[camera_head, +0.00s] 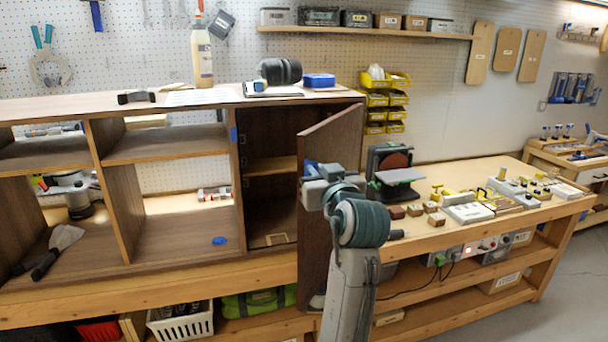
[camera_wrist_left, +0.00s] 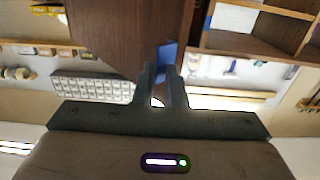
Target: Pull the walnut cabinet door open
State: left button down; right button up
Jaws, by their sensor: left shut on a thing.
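The walnut cabinet door (camera_head: 338,135) stands ajar at the right end of the wooden cabinet (camera_head: 180,250), its left edge swung out towards me. The compartment behind it (camera_head: 270,190) is visible, with a shelf inside. My left gripper (camera_head: 311,172) is at the door's outer face, near its left edge, and covers part of it. In the left wrist view, the fingers (camera_wrist_left: 166,85) are close together at a blue piece (camera_wrist_left: 167,52) in front of the dark door panel (camera_wrist_left: 125,35). The exact grip is hard to see. My right gripper is not in view.
A disc sander (camera_head: 390,165) and several small wood blocks (camera_head: 415,210) stand on the bench right of the door.

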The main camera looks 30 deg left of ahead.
pick_arm(q)
jog(key=shift+w+d+r, duration=0.3)
jog(key=shift+d+r, duration=0.15)
jog(key=shift+r, duration=0.05)
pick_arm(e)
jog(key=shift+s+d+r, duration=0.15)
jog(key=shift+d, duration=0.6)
pick_arm(q)
jog(key=c, duration=1.9)
grip_release()
jog(key=shift+o, duration=1.3)
jog(key=shift+w+f, duration=0.15)
jog(key=shift+w, duration=0.1)
jog(key=shift+w+d+f, duration=0.15)
jog(key=shift+w, duration=0.2)
jog(key=shift+s, duration=0.2)
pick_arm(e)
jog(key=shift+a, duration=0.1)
pick_arm(q)
jog(key=shift+f, duration=0.1)
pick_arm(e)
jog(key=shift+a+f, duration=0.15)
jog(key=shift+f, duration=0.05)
